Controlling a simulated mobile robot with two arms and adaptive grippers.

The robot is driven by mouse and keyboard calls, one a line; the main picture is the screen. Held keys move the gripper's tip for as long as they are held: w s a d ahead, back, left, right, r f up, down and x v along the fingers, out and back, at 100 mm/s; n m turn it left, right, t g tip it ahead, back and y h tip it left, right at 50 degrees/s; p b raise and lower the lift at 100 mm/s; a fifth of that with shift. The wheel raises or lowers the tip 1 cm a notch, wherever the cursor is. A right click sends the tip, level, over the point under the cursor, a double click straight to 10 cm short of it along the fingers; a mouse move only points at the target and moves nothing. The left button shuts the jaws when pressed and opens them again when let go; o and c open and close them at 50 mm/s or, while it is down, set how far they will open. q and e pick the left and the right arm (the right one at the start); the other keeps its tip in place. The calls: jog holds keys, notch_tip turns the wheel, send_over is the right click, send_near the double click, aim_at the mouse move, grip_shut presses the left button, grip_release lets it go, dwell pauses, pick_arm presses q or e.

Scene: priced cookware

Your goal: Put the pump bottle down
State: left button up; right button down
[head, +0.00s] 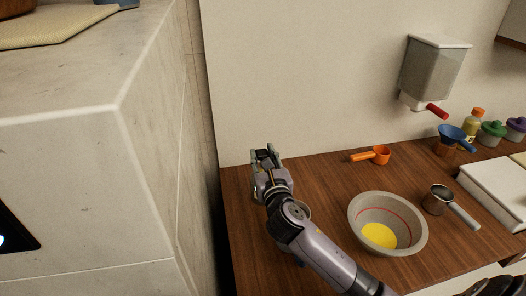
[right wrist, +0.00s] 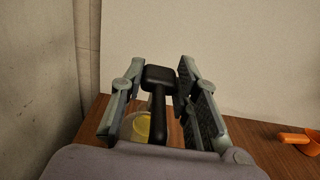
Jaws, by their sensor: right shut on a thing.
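The pump bottle (right wrist: 157,80) shows in the right wrist view, with a black pump head and stem. Below it is a clear, rounded body with something yellow inside, partly hidden by my gripper. My right gripper (head: 266,156) is over the left back part of the wooden counter (head: 240,225). In the right wrist view its fingers (right wrist: 160,72) are on both sides of the black pump part, shut on the bottle. In the head view the gripper and arm hide most or all of the bottle. I cannot tell whether its base touches the counter. My left gripper is not in view.
A grey bowl (head: 414,229) with yellow contents stands right of my arm. A dispenser (head: 434,68) hangs on the wall. A pale block (head: 90,180) rises at left.

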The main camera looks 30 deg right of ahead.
jog(key=shift+r, duration=0.1)
jog(key=c, duration=1.2)
grip_release()
jog(key=b+v, duration=0.1)
jog(key=v, duration=1.1)
jog(key=shift+r, duration=0.1)
